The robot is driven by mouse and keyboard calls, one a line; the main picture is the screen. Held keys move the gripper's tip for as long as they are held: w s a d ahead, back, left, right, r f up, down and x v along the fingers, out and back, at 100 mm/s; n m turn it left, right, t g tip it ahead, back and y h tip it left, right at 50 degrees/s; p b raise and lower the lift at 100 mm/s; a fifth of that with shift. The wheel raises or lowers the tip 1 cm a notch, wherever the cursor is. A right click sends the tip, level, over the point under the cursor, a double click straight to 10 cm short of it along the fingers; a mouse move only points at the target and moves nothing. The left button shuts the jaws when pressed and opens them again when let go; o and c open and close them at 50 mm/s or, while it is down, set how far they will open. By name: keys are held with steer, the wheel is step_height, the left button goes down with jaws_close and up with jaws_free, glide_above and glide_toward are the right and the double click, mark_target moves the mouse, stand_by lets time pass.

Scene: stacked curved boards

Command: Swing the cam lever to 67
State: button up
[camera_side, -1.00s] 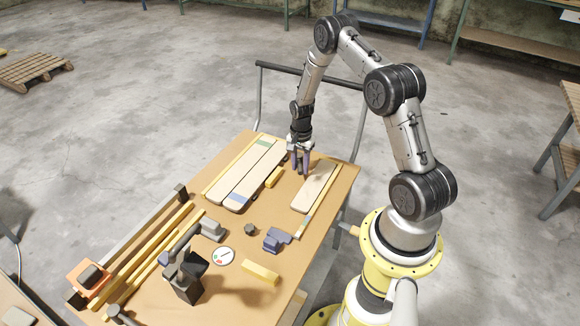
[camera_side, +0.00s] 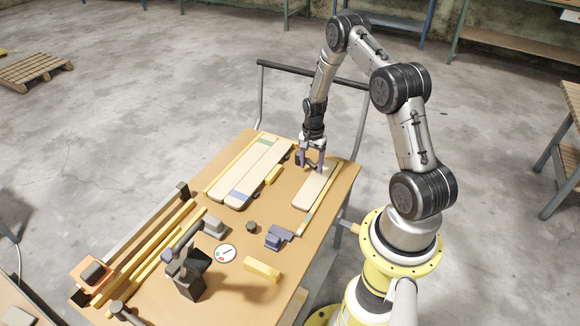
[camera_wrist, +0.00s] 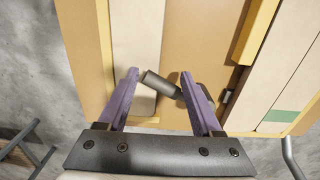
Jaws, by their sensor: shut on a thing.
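The cam lever shows as a dark grey cylindrical handle (camera_wrist: 162,86) in the wrist view, lying slantwise between my purple fingers. The lever's pivot is not clearly visible. In the side view my gripper (camera_side: 312,166) is low at the far end of the single pale board (camera_side: 313,191), and the fingers largely hide the lever. A round white dial (camera_side: 225,253) with red and green marks lies nearer the front; its reading is too small to tell.
Two long pale boards (camera_side: 248,172) lie to the left, with a yellow block (camera_side: 272,175) beside them. A blue-grey tool (camera_side: 278,237), a dark round knob (camera_side: 252,227), a yellow bar (camera_side: 262,270) and a black clamp-like stand (camera_side: 190,277) occupy the front. Bare tabletop lies between.

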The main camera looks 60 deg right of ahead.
steer(key=shift+w+d+r, duration=0.15)
steer(key=shift+w+d, duration=0.1)
steer(key=shift+d, duration=0.2)
steer(key=shift+s, duration=0.25)
steer(key=o, duration=0.9)
steer(key=shift+c, duration=0.6)
steer(key=shift+w+r, duration=0.15)
steer(key=shift+r, duration=1.3)
steer(key=shift+s+a+r, duration=0.1)
steer(key=shift+r, duration=0.9)
steer(key=shift+s+a+r, duration=0.1)
steer(key=shift+r, duration=0.85)
